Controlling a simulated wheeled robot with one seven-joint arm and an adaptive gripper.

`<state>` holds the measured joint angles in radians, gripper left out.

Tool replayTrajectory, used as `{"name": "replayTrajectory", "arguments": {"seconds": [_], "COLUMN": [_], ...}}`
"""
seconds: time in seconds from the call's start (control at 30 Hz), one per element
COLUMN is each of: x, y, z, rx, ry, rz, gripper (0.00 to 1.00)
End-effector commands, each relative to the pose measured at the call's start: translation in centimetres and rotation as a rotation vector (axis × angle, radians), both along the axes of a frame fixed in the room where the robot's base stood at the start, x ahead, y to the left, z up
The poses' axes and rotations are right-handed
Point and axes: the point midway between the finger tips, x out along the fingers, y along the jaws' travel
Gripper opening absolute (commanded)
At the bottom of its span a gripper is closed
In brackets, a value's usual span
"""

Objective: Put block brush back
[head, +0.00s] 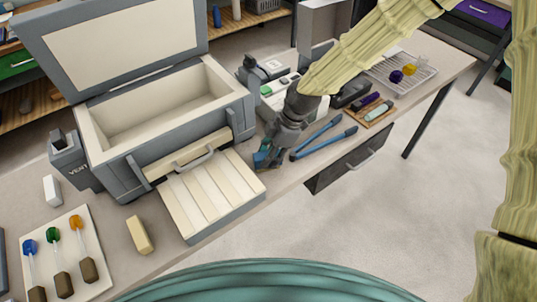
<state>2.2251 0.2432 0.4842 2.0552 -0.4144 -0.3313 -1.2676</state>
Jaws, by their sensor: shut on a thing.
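My gripper (271,148) reaches down from the upper right to the front of the bench, just right of the slatted cream panel. It is shut on a small blue thing (261,159), which seems to be the block brush. The fingers hide much of it, and I cannot make out bristles. It is close to the panel's right edge; I cannot tell whether it touches the bench. Blue-handled tongs (318,139) lie just to the right of my gripper.
An open grey case (160,127) stands behind the slatted panel (210,190). A yellowish block (139,235) and a board with colored glass rods (86,249) are at left. A wooden tray (377,119) with purple and teal pieces and a wire rack (417,82) are at right.

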Motion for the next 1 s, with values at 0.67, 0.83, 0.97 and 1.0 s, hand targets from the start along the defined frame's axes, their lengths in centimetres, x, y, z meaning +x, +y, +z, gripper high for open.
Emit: {"name": "replayTrajectory", "arguments": {"seconds": [0.67, 0.83, 0.97, 1.0], "x": [0.0, 0.2, 0.4, 0.5], "y": [0.0, -0.6, -1.3, -1.5], "z": [0.2, 1.4, 3.2, 3.8], "rx": [0.000, 0.001, 0.003, 0.002], "ry": [-0.001, -0.002, -0.003, -0.003], "rz": [0.000, -0.001, -0.002, -0.002], "gripper": [0.51, 0.51, 0.51, 0.51]}}
